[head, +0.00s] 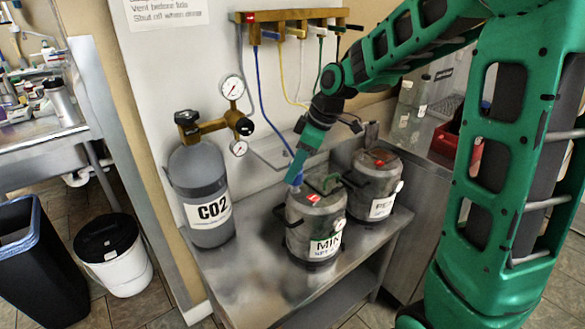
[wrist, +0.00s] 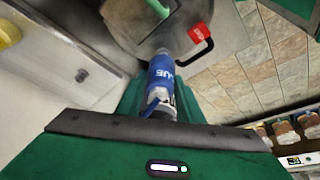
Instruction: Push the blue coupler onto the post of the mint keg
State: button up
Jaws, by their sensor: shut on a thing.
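The mint keg (head: 317,222) is a grey metal keg with a label starting "MIN", standing on the steel table. My gripper (head: 299,172) is above the left side of its lid, pointing down. In the wrist view, my gripper (wrist: 158,98) is shut on the blue coupler (wrist: 161,72), which has white lettering and a grey end toward the keg lid (wrist: 140,32). The coupler also shows as a small blue patch in the head view (head: 296,180). I cannot tell whether it touches the post, which I cannot make out clearly.
A second keg (head: 381,190), label starting "PE", stands close behind right. A CO2 cylinder (head: 200,190) with gauges (head: 232,87) stands left. Coloured hoses hang from a wall manifold (head: 290,17). A red tag (wrist: 198,32) and black handle (wrist: 201,50) are beside the coupler. The table's front left is clear.

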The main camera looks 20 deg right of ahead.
jog(key=shift+f, duration=1.5)
dwell(2.7)
jog(key=o, duration=1.9)
jog(key=shift+c, duration=0.2)
jog(key=shift+r, duration=3.75)
jog(key=s+d+f+m+g+h, duration=0.1)
jog(key=s+d+m, duration=0.4)
jog(key=s, duration=0.5)
jog(key=s+d+f+m+h, duration=0.1)
jog(key=s+d+f+m, duration=0.1)
jog(key=s+d+m, duration=0.4)
jog(key=s+d+f+m+g+h, duration=0.1)
jog(key=s+d+m, duration=0.5)
jog(key=s, duration=0.9)
jog(key=shift+s+d+f+m+g, duration=0.15)
jog(key=shift+s+m+g, duration=0.15)
jog(key=shift+m, duration=0.1)
